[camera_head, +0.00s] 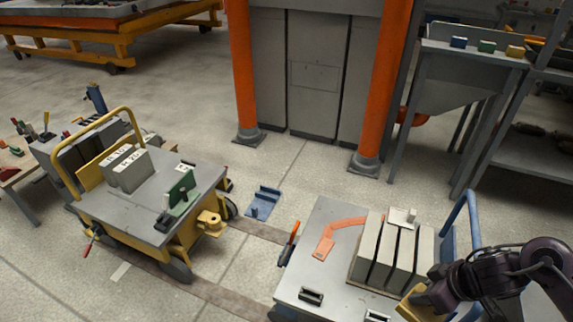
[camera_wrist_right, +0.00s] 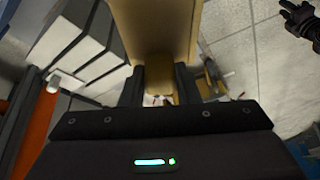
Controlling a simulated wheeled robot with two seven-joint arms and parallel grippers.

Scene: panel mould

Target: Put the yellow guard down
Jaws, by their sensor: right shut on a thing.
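My right gripper (camera_head: 426,296) comes in from the right, at the near right corner of the grey-topped cart in the head view. In the right wrist view the guard (camera_wrist_right: 160,28) is a broad ochre plate reaching up from between the two dark fingers of the right gripper (camera_wrist_right: 160,88). My left gripper is not in the head view. A dark arm part shows at the top right of the wrist view, too unclear to read its jaws.
The near cart (camera_head: 318,260) carries several upright grey panels (camera_head: 384,252) and an orange bracket (camera_head: 335,235). A blue handle rail (camera_head: 474,222) stands at its right. A second yellow cart (camera_head: 150,205) stands at the left. A blue piece (camera_head: 263,203) lies on the floor between them.

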